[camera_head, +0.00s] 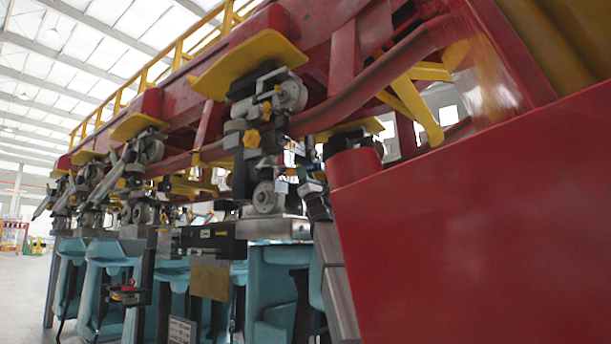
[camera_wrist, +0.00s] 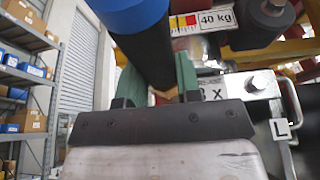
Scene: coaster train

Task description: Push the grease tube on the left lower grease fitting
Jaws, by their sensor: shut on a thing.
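In the wrist view my gripper (camera_wrist: 157,88) is shut, its two green fingers on either side of a dark tube, which I take for the grease tube (camera_wrist: 145,58). The tube has a wide blue part (camera_wrist: 128,14) at the top of the picture. I cannot clearly make out my gripper or the tube in the head view. A white label with an L (camera_wrist: 281,128) sits at the right of the wrist view, beside a metal block with a handle (camera_wrist: 262,95). The left lower grease fitting is too small or hidden to pick out. No contact with a fitting is visible.
A large red panel (camera_head: 490,225) fills the right. Shelves with boxes (camera_wrist: 40,75) stand at the left of the wrist view.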

